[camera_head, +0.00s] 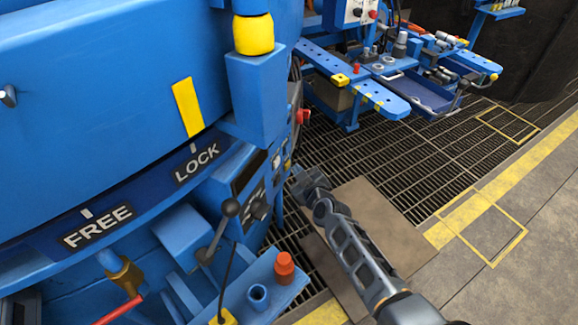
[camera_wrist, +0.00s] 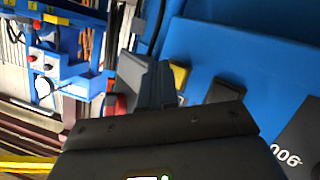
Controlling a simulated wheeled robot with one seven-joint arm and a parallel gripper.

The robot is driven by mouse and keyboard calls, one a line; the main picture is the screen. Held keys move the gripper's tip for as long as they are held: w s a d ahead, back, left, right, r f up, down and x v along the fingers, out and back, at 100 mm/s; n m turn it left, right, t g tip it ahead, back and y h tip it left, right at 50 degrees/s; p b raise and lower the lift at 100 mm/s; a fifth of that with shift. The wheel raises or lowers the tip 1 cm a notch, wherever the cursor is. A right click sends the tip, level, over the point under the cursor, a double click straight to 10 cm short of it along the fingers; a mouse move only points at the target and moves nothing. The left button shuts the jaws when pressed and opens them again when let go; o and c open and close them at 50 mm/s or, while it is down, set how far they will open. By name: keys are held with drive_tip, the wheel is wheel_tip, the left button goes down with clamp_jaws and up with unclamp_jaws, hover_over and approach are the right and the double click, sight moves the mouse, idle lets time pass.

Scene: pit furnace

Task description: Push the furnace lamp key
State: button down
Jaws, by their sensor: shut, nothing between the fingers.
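The furnace (camera_head: 110,90) is a large blue body filling the left of the head view. Its side panel (camera_head: 262,190) carries a dark dial and small keys, partly seen edge-on. My gripper (camera_head: 297,174) is shut and empty just right of this panel. In the wrist view the grey fingers (camera_wrist: 162,82) are together, with a yellow key (camera_wrist: 180,75) and a dark key (camera_wrist: 226,91) close to their right on the blue panel. I cannot tell which key is the lamp key, or whether the fingertips touch anything.
A black-knobbed lever (camera_head: 230,208) and an orange-red cap (camera_head: 284,265) stand left of my arm. A blue tool bench (camera_head: 325,62) is behind, upper right. Dark floor grating (camera_head: 400,150) lies open between the bench and my arm.

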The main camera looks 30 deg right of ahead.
drive_tip(key=shift+w+a, duration=0.1)
drive_tip(key=shift+w+a, duration=0.15)
drive_tip(key=shift+w, duration=0.1)
idle(0.3)
drive_tip(key=shift+s+d, duration=0.25)
drive_tip(key=shift+s, duration=0.1)
idle(0.3)
drive_tip(key=s+d+b, duration=0.3)
drive_tip(key=s, duration=0.2)
drive_tip(key=shift+d+b, duration=0.15)
drive_tip(key=shift+b, duration=0.15)
